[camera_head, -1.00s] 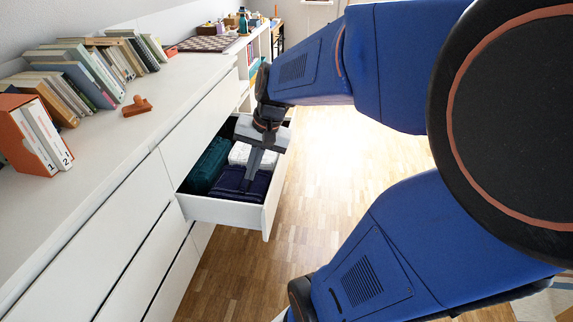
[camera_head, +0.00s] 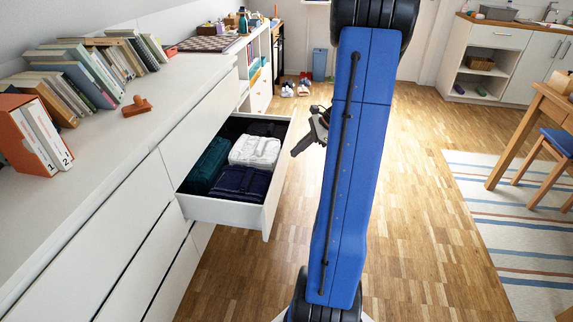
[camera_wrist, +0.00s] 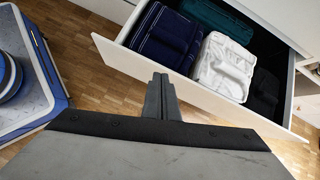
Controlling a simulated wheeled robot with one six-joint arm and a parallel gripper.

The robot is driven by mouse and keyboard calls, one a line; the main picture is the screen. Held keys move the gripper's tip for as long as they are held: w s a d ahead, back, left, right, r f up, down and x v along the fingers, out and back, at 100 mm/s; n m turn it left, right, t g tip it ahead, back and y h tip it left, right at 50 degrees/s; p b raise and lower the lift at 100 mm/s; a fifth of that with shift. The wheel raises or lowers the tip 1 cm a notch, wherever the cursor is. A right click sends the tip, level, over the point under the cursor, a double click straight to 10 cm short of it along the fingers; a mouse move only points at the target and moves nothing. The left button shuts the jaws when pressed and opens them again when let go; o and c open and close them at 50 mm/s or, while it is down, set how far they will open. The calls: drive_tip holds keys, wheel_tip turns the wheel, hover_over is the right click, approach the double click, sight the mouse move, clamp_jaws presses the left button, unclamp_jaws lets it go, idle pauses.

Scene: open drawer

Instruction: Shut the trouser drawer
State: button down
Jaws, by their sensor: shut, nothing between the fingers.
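The open white drawer (camera_head: 222,211) juts out from the long white dresser and holds folded clothes. Inside are a dark green pile (camera_head: 207,166), a white pile (camera_head: 255,151) and a navy pile (camera_head: 241,182), with a dark pile behind. My gripper (camera_head: 296,153) is just right of the drawer's front panel, outside it, partly hidden by my blue arm. In the wrist view my gripper (camera_wrist: 160,80) is shut and empty, its fingertips close to the outer face of the drawer front (camera_wrist: 205,97). I cannot tell whether they touch it.
Shoes (camera_head: 295,88) lie on the far floor. A striped rug (camera_head: 515,230), table and chair are at right. The wooden floor (camera_head: 425,220) between is clear.

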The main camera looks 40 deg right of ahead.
drive_tip(key=s+d+f+m+t, duration=0.1)
drive_tip(key=d+f+m, duration=0.35)
drive_tip(key=d, duration=0.35)
approach(279, 168)
wheel_tip(279, 168, down, 4)
drive_tip(key=w+a, duration=0.1)
drive_tip(key=a, duration=0.1)
drive_tip(key=shift+w+a+f+n, duration=0.1)
drive_tip(key=shift+w+a+n, duration=0.25)
drive_tip(key=shift+w, duration=0.35)
